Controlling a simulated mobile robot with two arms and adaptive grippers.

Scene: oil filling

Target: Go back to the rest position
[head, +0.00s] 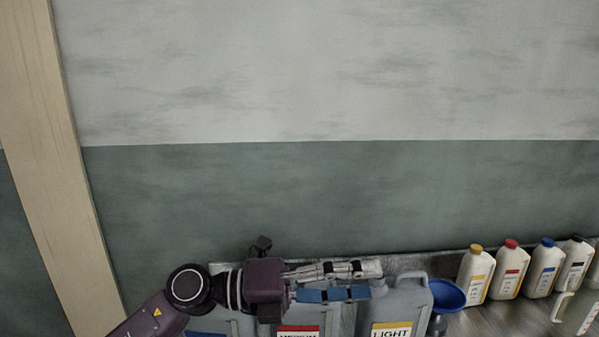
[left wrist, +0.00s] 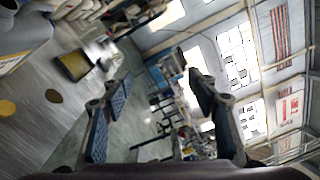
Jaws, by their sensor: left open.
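My left gripper (head: 376,280) reaches in from the lower left in the head view, its fingers pointing right, in front of the grey canisters. In the left wrist view its two blue-padded fingers (left wrist: 143,95) are spread wide with nothing between them. The grey canister labelled LIGHT (head: 405,306) stands below and behind the fingertips. Another grey canister with a red label (head: 298,331) is partly hidden by the gripper. My right gripper is not in view.
A blue funnel (head: 447,296) stands right of the canisters. Bottles with yellow (head: 476,276), red (head: 511,272), blue (head: 545,270) and black (head: 574,266) caps line the back right. A handled white container (head: 575,313) is at the lower right edge. The wall above is bare.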

